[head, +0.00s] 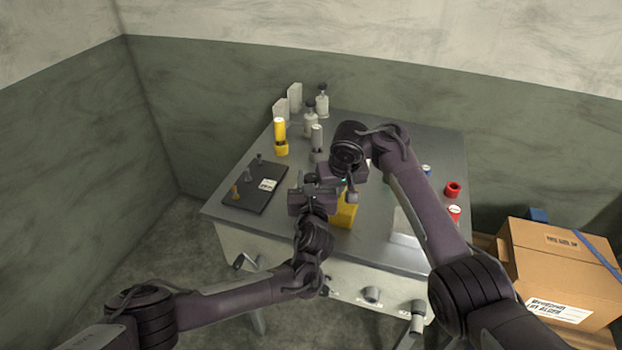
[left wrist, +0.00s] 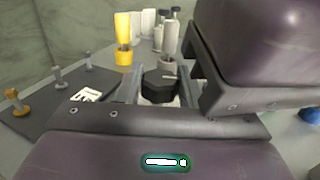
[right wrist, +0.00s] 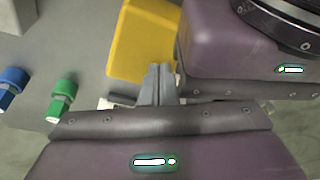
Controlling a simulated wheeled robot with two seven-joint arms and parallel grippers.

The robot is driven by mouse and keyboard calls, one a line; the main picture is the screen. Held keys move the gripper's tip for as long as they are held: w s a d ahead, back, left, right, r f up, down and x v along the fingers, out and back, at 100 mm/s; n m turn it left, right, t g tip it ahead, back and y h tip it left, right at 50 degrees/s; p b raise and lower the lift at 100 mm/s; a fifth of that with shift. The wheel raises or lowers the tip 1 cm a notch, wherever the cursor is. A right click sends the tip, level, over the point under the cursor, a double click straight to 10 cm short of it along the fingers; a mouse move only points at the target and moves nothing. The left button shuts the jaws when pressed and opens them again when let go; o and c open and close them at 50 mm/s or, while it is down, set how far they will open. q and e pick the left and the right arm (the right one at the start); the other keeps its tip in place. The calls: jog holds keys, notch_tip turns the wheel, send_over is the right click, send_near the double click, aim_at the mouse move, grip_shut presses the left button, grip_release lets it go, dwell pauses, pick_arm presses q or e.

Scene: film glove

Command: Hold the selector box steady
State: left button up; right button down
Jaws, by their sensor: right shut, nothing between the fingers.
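I cannot tell for certain which thing is the selector box. A dark many-sided piece (left wrist: 159,88) shows between my left gripper's fingers in the left wrist view, with a pale patch below it. My left gripper (head: 312,184) is over the middle of the table; its fingers stand apart at either side of that piece, but contact is unclear. My right gripper (right wrist: 157,84) is shut and empty, close beside the left one. A yellow block (head: 345,212) lies under the grippers at the table's front, beside the right fingertips in the right wrist view (right wrist: 140,40).
A dark tray (head: 250,200) with small pegs lies left. A yellow cylinder (head: 279,130), a grey cylinder (head: 317,138) and bottles (head: 322,101) stand behind. Red pieces (head: 452,189) are at the right. A cardboard box (head: 560,265) stands beyond the table's right side.

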pick_arm(q)
jog(key=o, duration=0.4)
jog(key=s, duration=0.8)
jog(key=s+d, duration=0.1)
jog(key=s, duration=0.3)
jog(key=shift+s, duration=0.1)
